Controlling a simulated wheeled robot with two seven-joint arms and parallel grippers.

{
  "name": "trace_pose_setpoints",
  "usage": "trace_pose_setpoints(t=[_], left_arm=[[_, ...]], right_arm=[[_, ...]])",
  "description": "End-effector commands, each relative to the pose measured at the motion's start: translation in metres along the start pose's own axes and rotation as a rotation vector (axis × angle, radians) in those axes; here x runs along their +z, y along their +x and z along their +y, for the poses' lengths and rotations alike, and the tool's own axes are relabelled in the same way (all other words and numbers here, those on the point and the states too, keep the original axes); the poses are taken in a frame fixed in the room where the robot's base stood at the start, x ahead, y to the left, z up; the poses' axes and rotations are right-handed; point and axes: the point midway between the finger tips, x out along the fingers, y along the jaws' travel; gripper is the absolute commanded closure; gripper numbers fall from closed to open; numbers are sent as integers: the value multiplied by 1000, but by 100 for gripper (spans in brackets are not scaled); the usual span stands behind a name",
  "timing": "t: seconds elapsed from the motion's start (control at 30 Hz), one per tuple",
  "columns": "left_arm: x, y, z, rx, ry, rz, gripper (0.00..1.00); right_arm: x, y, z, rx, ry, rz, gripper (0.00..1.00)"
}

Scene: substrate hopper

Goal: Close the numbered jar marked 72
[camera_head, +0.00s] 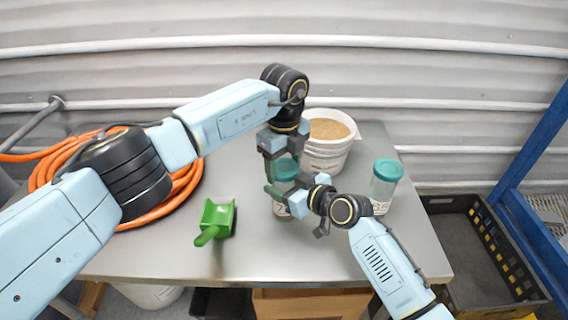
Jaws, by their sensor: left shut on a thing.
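A clear jar (281,209) with a white label stands near the table's middle. The label is partly covered; a 7 seems to show, the rest is not readable. A teal lid (287,167) is at the jar's top; whether it is seated is hidden. My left gripper (281,170) reaches down from above and is shut on the lid. My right gripper (291,195) comes in from the lower right at the jar's side. Its fingers are largely hidden, so I cannot tell its grip. A second jar (382,190) with a teal lid stands upright to the right.
A white bucket (325,160) of brown substrate stands behind the jars. A green scoop (215,220) lies on the grey table (255,257) at the left. An orange hose (160,212) is coiled at the back left. A black crate (470,255) is beyond the table's right edge.

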Motion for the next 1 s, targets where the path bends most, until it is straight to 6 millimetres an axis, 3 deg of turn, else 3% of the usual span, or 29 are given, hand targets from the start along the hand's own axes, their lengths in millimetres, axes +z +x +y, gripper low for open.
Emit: trace_pose_setpoints(t=[0.5,0.9,0.93,1.0], left_arm=[[1,1,1,3,761,1,66],[1,1,1,3,830,2,66],[1,1,1,3,830,2,36],[1,1,1,3,830,2,26]], right_arm=[[0,0,2,5,3,0,100],[0,-1,3,6,3,0,100],[0,-1,3,6,3,0,100],[0,-1,3,6,3,0,100]])
